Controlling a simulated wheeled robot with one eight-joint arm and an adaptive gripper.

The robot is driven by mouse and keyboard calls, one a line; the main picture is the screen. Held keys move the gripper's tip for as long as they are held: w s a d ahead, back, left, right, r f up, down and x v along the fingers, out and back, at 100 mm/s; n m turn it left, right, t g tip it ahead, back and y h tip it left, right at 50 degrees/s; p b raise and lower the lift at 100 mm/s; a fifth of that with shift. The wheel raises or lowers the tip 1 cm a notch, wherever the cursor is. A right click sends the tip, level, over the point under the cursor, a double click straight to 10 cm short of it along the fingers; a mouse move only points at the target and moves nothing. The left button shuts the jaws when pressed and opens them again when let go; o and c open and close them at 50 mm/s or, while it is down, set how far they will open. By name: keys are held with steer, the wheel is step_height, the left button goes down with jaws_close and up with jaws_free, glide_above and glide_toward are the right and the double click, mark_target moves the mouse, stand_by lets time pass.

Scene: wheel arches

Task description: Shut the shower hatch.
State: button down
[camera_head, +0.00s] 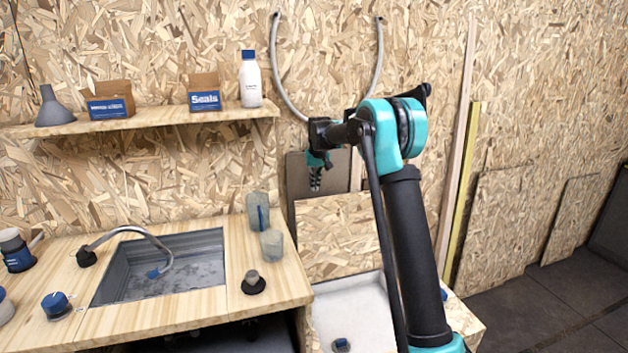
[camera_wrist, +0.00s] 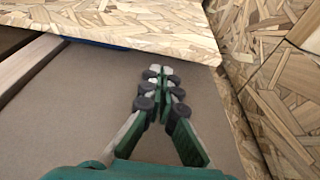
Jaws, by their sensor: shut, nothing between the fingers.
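The shower hatch appears to be the particle-board panel (camera_head: 335,235) that stands raised at the back edge of a white shower tray (camera_head: 365,305). My arm hides the panel's right part. The tray is uncovered, with a dark round drain fitting (camera_head: 341,345) in it. My gripper (camera_head: 316,186) is shut and empty, pointing down just above the panel's top edge. In the wrist view the closed fingertips (camera_wrist: 160,78) lie over a plain brown-grey surface, close to the edge of a particle-board panel (camera_wrist: 130,25). I cannot tell whether they touch it.
A counter (camera_head: 200,312) with a sink (camera_head: 165,268), curved tap (camera_head: 130,232) and cups (camera_head: 258,212) stands left of the tray. A shelf (camera_head: 150,120) with boxes and a bottle (camera_head: 250,80) hangs above. A hose (camera_head: 282,85) loops on the wall. Dark floor (camera_head: 530,300) lies clear at right.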

steer(key=shift+x, duration=2.4)
steer(key=shift+d, duration=0.1)
